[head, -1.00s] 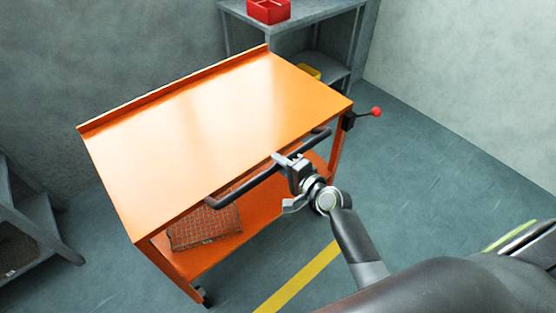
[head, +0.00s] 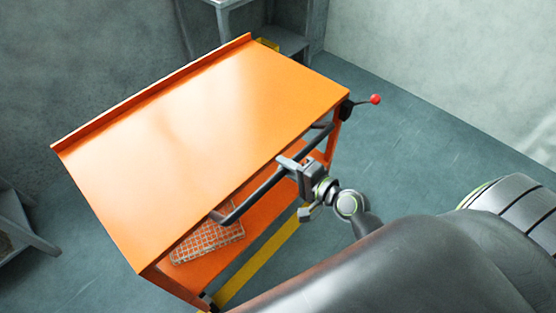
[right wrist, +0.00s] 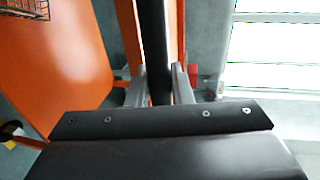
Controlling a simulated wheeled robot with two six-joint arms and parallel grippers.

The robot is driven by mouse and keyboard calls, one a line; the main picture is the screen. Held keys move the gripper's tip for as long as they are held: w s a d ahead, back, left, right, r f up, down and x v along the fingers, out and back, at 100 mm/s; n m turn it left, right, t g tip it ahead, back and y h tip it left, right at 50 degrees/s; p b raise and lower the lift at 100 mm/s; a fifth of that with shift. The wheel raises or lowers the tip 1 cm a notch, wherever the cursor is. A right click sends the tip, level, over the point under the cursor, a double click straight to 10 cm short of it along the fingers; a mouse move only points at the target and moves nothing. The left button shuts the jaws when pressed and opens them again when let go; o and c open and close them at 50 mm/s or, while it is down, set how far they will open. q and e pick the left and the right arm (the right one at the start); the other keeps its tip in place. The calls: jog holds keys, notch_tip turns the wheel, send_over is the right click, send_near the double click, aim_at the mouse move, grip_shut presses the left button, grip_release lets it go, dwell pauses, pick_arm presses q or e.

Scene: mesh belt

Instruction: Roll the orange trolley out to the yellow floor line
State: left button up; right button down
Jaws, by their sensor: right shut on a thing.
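The orange trolley (head: 200,130) stands at the left and middle of the head view, with a flat top and a lower shelf. My right gripper (head: 292,168) is shut on its dark push handle (head: 262,190); the handle also runs between the fingers in the right wrist view (right wrist: 154,45). The yellow floor line (head: 262,262) shows beside and partly behind the lower shelf, close to the trolley's front side. A lever with a red knob (head: 375,99) sticks out at the trolley's right corner. My left gripper is out of view.
A wire basket (head: 207,240) lies on the lower shelf. A grey shelf unit (head: 285,40) with a yellow item (head: 268,44) stands at the back wall. Another grey rack (head: 25,235) is at the left. The floor at the right is clear.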

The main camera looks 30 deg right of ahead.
jog(key=shift+s+d+f, duration=0.1)
jog(key=shift+s+d, duration=0.05)
jog(key=shift+s, duration=0.3)
jog(key=c, duration=1.3)
grip_release()
jog(key=shift+b+v, duration=3.15)
jog(key=shift+v, duration=5.55)
